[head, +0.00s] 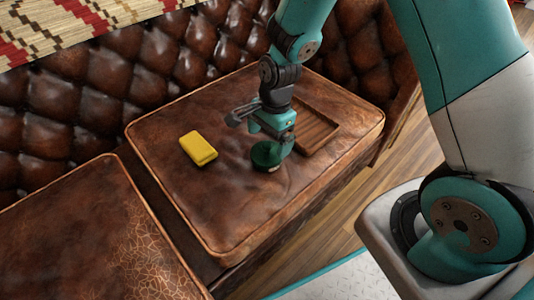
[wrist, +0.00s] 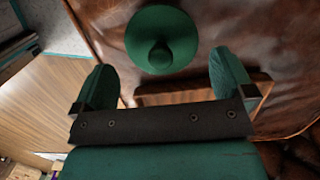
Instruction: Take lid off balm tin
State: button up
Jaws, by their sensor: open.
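The balm tin is green and round and sits on the brown leather cushion in the head view, below my gripper. Its green lid (head: 266,155) has a small knob in the middle, clear in the wrist view (wrist: 161,40). My gripper (wrist: 165,75) is open, with one finger to each side of the picture and the lid between and just beyond them. The fingers do not visibly touch the lid. In the head view my gripper (head: 277,143) hides part of the tin, and the tin's body is mostly hidden under the lid.
A yellow block (head: 198,148) lies left of the tin on the cushion (head: 225,215). A shallow wooden tray (head: 316,134) lies to the right, close to my gripper; its edge shows in the wrist view (wrist: 205,92). The tufted sofa back (head: 110,80) rises behind. The cushion's front is clear.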

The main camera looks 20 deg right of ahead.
aim_at(267, 144)
jog(key=f, duration=0.2)
jog(key=f+b, duration=0.1)
jog(key=shift+a+f, duration=0.25)
jog(key=shift+a, duration=0.05)
jog(key=shift+r, duration=0.1)
jog(key=c, duration=0.6)
jog(key=shift+o, duration=0.2)
